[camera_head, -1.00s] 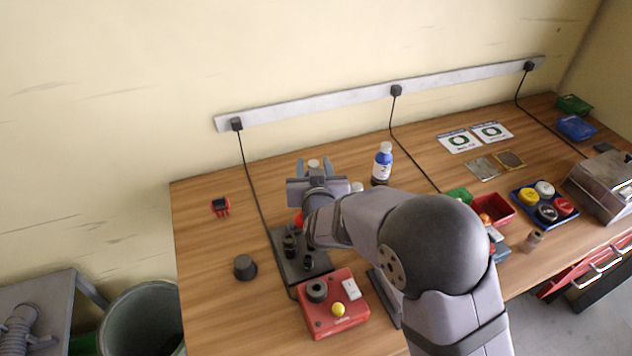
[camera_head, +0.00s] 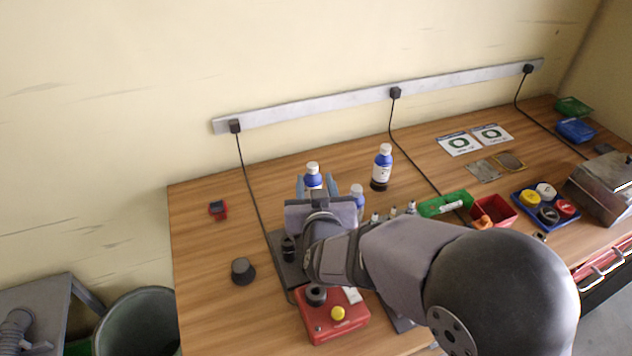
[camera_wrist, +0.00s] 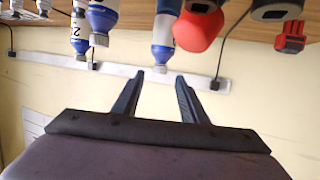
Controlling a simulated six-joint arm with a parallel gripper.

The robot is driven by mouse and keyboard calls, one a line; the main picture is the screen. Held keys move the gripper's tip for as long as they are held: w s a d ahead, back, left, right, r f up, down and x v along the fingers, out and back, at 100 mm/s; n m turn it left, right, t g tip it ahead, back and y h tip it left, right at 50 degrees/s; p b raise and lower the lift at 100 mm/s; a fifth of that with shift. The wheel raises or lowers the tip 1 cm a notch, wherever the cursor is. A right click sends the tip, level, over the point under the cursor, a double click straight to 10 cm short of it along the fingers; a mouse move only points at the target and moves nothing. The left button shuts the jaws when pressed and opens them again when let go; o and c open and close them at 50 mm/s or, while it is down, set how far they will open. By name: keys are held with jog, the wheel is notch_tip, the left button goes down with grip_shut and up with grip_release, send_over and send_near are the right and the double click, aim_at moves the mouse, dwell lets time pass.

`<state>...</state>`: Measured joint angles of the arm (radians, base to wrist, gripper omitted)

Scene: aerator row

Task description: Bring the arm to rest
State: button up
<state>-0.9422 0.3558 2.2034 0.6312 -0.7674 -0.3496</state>
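My gripper (camera_head: 317,183) is over the left part of the bench, behind the red box. It also shows in the wrist view (camera_wrist: 160,75), where its two fingers stand apart with nothing gripped. A white-capped bottle with a blue label (camera_head: 312,172) shows just behind the fingers in the head view. In the wrist view, which is upside down, a bottle (camera_wrist: 164,35) points toward the gap between the fingertips but appears beyond them. My arm reaches in from the lower right and hides part of the bench.
The wooden bench (camera_head: 200,270) carries a red box (camera_head: 330,318) with a yellow button, a dark plate (camera_head: 283,262), a dark knob (camera_head: 242,271), a red-black part (camera_head: 218,209) and another bottle (camera_head: 382,167). Green (camera_head: 445,205) and red (camera_head: 494,212) bins stand right. Bench left is mostly clear.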

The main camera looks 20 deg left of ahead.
jog(key=s+d+r+m+g+h+p, duration=0.2)
jog(key=s+d+m+g+p, duration=0.15)
jog(key=d, duration=0.85)
jog(key=s+d+r+m+g+h+p, duration=0.1)
jog(key=s+d+m+g+h+p, duration=0.25)
jog(key=d, duration=0.95)
jog(key=s+d+f+g+b, duration=0.1)
jog(key=d+f, duration=0.1)
jog(key=f, duration=0.1)
jog(key=s+d+f+n+g+b, duration=0.1)
jog(key=s+d+f+b, duration=0.1)
jog(key=f, duration=0.1)
jog(key=s+d+f+g+b, duration=0.1)
jog(key=s+d+f, duration=0.1)
jog(key=d+f, duration=0.1)
jog(key=shift+s+n+g+b, duration=0.1)
jog(key=shift+n+g+b, duration=0.2)
jog(key=s+d+f+g+h+b, duration=0.2)
jog(key=s+d+f+b, duration=0.1)
jog(key=s+d+f, duration=0.3)
notch_tip(320, 180, up, 19)
jog(key=p, duration=1.9)
jog(key=shift+s+d, duration=0.2)
